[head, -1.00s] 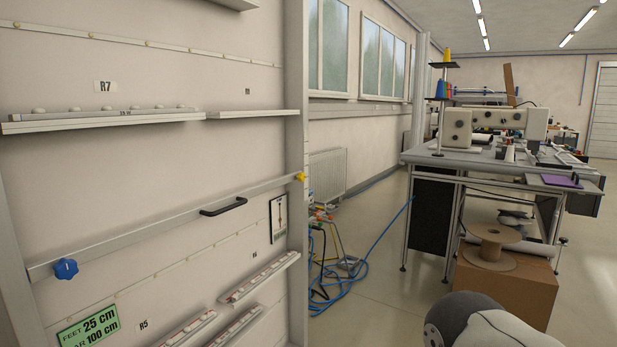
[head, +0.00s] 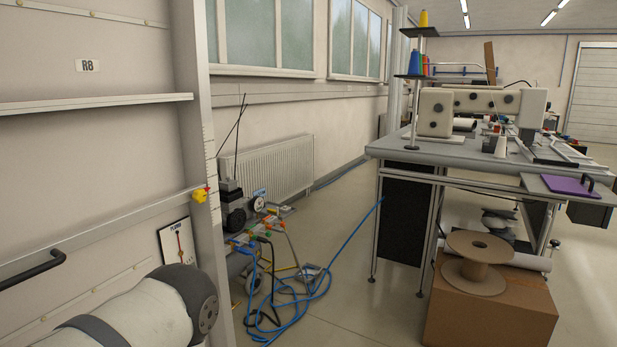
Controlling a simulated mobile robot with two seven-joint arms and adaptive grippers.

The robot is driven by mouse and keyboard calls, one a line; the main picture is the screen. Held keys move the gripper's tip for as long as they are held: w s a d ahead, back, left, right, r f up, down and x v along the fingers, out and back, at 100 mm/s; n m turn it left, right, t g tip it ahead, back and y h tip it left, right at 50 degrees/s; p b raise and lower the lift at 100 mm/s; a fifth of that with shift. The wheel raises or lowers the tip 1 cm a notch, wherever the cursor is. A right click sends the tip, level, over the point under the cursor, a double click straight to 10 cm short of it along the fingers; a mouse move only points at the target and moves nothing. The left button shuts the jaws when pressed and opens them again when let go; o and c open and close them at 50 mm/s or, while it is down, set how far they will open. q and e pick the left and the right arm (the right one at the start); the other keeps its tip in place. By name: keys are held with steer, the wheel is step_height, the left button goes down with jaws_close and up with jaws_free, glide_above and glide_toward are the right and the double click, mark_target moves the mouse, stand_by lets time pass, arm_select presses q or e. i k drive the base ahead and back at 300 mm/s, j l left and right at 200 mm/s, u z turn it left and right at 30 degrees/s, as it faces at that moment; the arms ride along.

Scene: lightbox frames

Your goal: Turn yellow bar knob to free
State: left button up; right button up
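The yellow knob (head: 199,195) is small and sits at the right end of a grey bar (head: 120,227), against the upright post of the light panel on the left. A small red part shows beside the knob at the post. How the knob is turned is too small to tell. A white and dark grey link of my arm crosses the lower left, below the knob. Neither gripper is in view.
A vertical scale runs down the post (head: 203,120). Behind it, on the floor, lie a device with antennas (head: 234,205) and tangled blue hoses (head: 300,300). A sewing bench (head: 440,150), a cardboard box (head: 490,310) and a cable spool (head: 475,265) stand right.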

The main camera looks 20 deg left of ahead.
mark_target(199, 195)
steer(key=i+l+u, duration=0.2)
steer(key=i+u, duration=0.15)
steer(key=i, duration=0.25)
steer(key=i+l+u, duration=0.3)
steer(key=i, duration=0.3)
steer(key=i+l+u, duration=0.35)
steer(key=i+l, duration=0.2)
